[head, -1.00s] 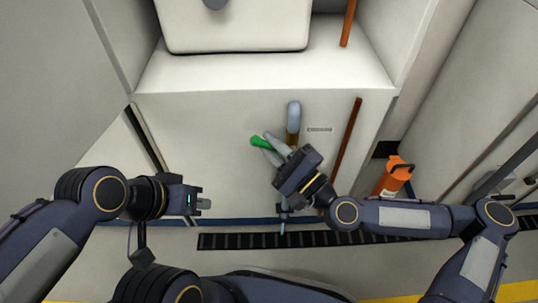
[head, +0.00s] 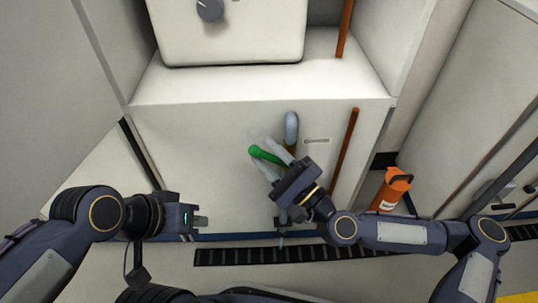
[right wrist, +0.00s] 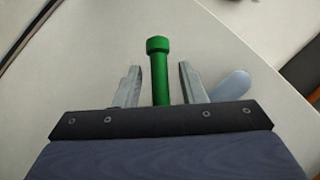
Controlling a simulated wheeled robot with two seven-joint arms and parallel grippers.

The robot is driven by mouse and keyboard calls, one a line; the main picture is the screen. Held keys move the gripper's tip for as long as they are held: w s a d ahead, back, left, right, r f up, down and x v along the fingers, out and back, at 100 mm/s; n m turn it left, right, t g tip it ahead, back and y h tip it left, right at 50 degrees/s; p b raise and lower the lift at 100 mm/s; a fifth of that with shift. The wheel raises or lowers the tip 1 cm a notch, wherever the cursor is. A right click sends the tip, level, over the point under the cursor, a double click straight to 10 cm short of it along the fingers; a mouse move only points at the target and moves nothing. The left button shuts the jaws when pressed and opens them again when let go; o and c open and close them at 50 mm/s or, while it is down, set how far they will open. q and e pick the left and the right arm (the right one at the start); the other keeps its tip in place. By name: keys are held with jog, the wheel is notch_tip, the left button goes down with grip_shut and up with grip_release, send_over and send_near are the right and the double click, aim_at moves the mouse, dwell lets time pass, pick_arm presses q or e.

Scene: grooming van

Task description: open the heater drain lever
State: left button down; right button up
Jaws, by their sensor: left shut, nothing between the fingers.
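The green heater drain lever (head: 266,154) is on the white front panel below the heater. It slants from upper left down to the right, and its lower end is hidden by my right gripper. My right gripper (head: 262,150) is open, with one finger on each side of the lever. In the right wrist view the lever (right wrist: 160,75) stands between the two fingers with a visible gap on both sides. My left gripper (head: 205,222) is shut and empty at the lower left, away from the lever.
A grey-capped pipe (head: 291,128) stands just right of the lever. A copper pipe (head: 345,155) runs up the panel farther right. An orange canister (head: 391,190) stands on the right. A black floor grille (head: 240,256) lies below the panel. The panel's left part is clear.

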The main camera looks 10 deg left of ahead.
jog(key=v, duration=0.7)
jog(key=shift+s+d+p, duration=0.2)
jog(key=shift+d+p, duration=0.15)
jog(key=shift+f, duration=0.1)
